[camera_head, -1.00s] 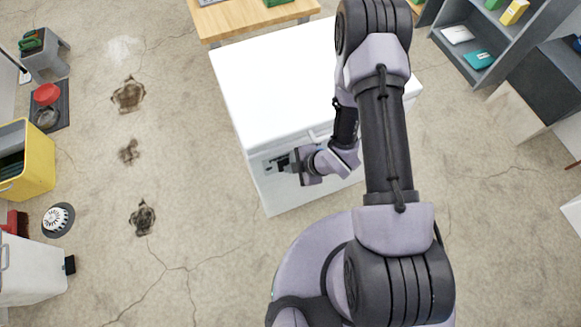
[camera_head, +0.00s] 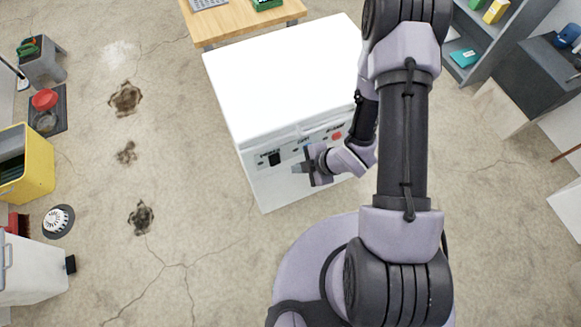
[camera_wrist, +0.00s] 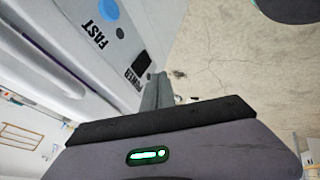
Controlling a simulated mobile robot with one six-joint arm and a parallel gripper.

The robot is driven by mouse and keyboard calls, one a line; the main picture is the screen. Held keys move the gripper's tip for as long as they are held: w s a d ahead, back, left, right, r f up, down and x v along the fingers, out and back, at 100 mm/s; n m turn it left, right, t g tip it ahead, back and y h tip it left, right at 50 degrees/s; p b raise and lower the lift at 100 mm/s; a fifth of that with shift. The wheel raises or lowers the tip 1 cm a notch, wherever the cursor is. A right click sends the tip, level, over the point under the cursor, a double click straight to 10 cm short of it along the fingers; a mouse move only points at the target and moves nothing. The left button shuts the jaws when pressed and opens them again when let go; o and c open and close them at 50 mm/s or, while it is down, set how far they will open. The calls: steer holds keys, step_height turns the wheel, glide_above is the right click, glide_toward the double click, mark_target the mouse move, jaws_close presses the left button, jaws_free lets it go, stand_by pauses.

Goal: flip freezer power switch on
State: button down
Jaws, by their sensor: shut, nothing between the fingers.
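The white freezer (camera_head: 285,85) stands in the upper middle of the head view. Its front panel carries the black power switch (camera_head: 274,159) beside the POWER label. The switch also shows in the wrist view (camera_wrist: 141,65), close to my fingers. I cannot tell which way it is set. My gripper (camera_head: 298,167) is shut and empty, in front of the panel and just right of the switch in the head view. In the wrist view its closed fingers (camera_wrist: 156,92) appear apart from the switch.
The panel also has a FAST label (camera_wrist: 97,37), a blue round mark (camera_wrist: 108,9) and a red mark (camera_head: 337,136). A wooden table (camera_head: 240,20) stands behind the freezer. A grey shelf (camera_head: 475,35) is at right.

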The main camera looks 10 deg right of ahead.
steer(key=shift+v, duration=0.85)
steer(key=shift+d, duration=0.1)
